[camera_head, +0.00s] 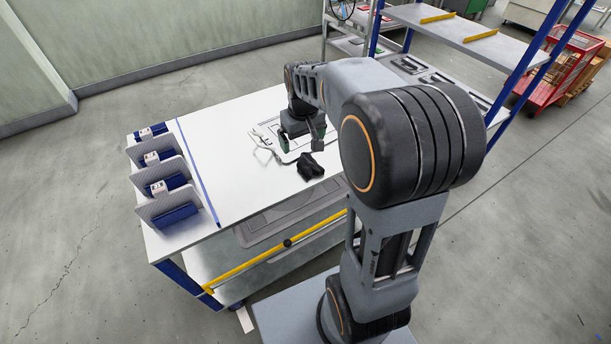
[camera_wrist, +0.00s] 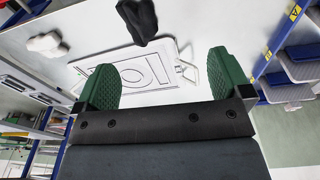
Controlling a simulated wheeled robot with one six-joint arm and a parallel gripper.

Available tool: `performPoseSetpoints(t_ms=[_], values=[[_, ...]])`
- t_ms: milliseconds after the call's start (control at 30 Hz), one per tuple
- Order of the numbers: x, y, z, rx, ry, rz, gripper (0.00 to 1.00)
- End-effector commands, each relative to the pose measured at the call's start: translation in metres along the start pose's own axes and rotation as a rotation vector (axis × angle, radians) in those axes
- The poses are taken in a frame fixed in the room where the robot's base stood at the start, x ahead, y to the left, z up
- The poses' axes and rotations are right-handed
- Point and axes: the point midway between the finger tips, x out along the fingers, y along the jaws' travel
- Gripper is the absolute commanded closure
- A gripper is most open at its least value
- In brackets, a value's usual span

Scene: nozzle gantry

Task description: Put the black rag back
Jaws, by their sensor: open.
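The black rag (camera_head: 311,167) lies crumpled on the white worktable (camera_head: 225,125), near its front edge. It also shows at the top of the wrist view (camera_wrist: 138,20), beyond my fingertips and apart from them. My gripper (camera_head: 300,142) is over the table, just behind the rag in the head view. In the wrist view my gripper (camera_wrist: 163,82) has its two green fingers wide apart with nothing between them. My gripper and arm hide part of the table.
A white lump (camera_wrist: 47,43) lies on the table in the wrist view. Grey dividers with blue bins (camera_head: 180,213) line the table's left end. A yellow bar (camera_head: 250,264) runs along the front. A blue-post shelf (camera_head: 450,30) stands behind. The table's left middle is clear.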

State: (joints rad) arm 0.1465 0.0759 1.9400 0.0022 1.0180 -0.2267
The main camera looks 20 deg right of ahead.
Motion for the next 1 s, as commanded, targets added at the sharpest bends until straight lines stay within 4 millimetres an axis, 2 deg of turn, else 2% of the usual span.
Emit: performPoseSetpoints(t_ms=[33, 133, 300, 400, 600, 900, 1000], values=[[-0.013, -0.013, 0.019, 0.004, 0.032, 0.003, 0.04], [-0.026, -0.034, 0.054, 0.023, 0.082, 0.005, 0.04], [-0.032, -0.057, 0.104, 0.048, 0.153, -0.001, 0.04], [-0.03, -0.065, 0.125, 0.058, 0.18, -0.006, 0.04], [-0.026, -0.072, 0.144, 0.07, 0.206, -0.012, 0.04], [-0.025, -0.073, 0.145, 0.072, 0.208, -0.012, 0.04], [-0.031, -0.072, 0.144, 0.072, 0.211, -0.012, 0.04]])
